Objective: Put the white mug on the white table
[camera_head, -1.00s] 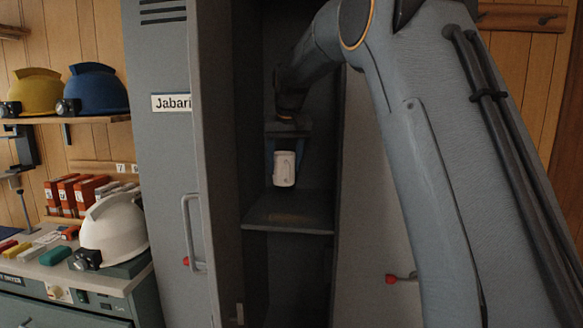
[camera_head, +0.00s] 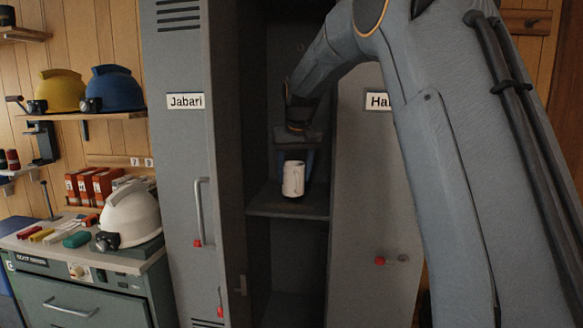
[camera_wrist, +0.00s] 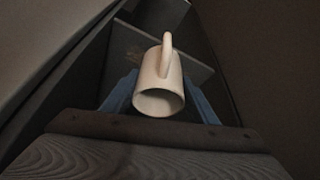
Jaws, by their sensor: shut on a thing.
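The white mug (camera_head: 293,180) is inside the open grey locker, just above or at the level of its shelf (camera_head: 290,205); I cannot tell whether it touches. My gripper (camera_head: 293,165) is shut on the mug, with blue fingers on both sides of it. In the wrist view the mug (camera_wrist: 160,85) sits between the fingers (camera_wrist: 160,95), its open end toward the camera and its handle pointing up in the picture. No white table shows in these frames.
A locker door labelled Jabari (camera_head: 185,150) stands left of the opening, another door (camera_head: 370,200) right of it. At left, a grey-topped green cabinet (camera_head: 110,262) holds a white helmet (camera_head: 130,217). A wall shelf (camera_head: 100,117) carries yellow and blue helmets.

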